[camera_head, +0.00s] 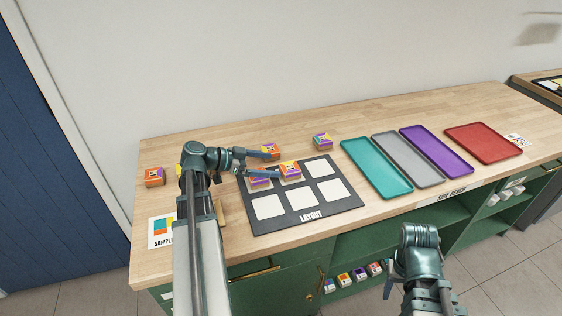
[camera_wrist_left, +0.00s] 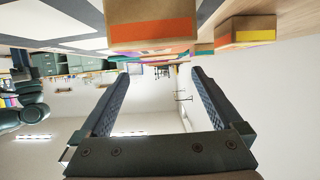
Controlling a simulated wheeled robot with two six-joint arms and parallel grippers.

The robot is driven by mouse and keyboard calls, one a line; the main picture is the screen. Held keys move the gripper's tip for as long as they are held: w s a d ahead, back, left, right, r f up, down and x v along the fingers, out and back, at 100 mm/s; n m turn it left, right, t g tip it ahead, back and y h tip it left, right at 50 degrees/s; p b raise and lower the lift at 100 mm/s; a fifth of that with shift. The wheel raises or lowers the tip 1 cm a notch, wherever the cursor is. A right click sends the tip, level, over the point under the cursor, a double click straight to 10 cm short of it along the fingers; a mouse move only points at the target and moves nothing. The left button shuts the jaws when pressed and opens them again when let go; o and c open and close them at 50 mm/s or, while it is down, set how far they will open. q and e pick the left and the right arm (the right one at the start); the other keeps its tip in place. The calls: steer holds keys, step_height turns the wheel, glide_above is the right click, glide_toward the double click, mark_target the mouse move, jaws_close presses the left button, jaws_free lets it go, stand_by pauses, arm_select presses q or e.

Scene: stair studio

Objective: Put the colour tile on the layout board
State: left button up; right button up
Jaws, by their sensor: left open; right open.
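Several cube-like colour tiles with patterned tops are on the bench. Two are on the dark layout board (camera_head: 300,222): one tile (camera_head: 290,170) in the back middle square, and one tile (camera_head: 260,183) in the back left square, partly hidden by my gripper. The board's other squares are bare white. My left gripper (camera_head: 275,164) is open above the back left of the board. In the left wrist view an orange-sided tile (camera_wrist_left: 152,30) is just beyond the open fingers, not between them. My right gripper (camera_head: 389,282) is only partly visible, in front of the bench.
Loose tiles stand behind the board (camera_head: 270,151), (camera_head: 322,141) and at far left (camera_head: 154,177). A sample card (camera_head: 160,232) lies front left. Teal (camera_head: 376,167), grey (camera_head: 408,160), purple (camera_head: 436,150) and red (camera_head: 483,143) trays fill the right side.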

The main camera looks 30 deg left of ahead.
arm_select(q)
steer(key=shift+p+v, duration=0.7)
steer(key=shift+v, duration=2.05)
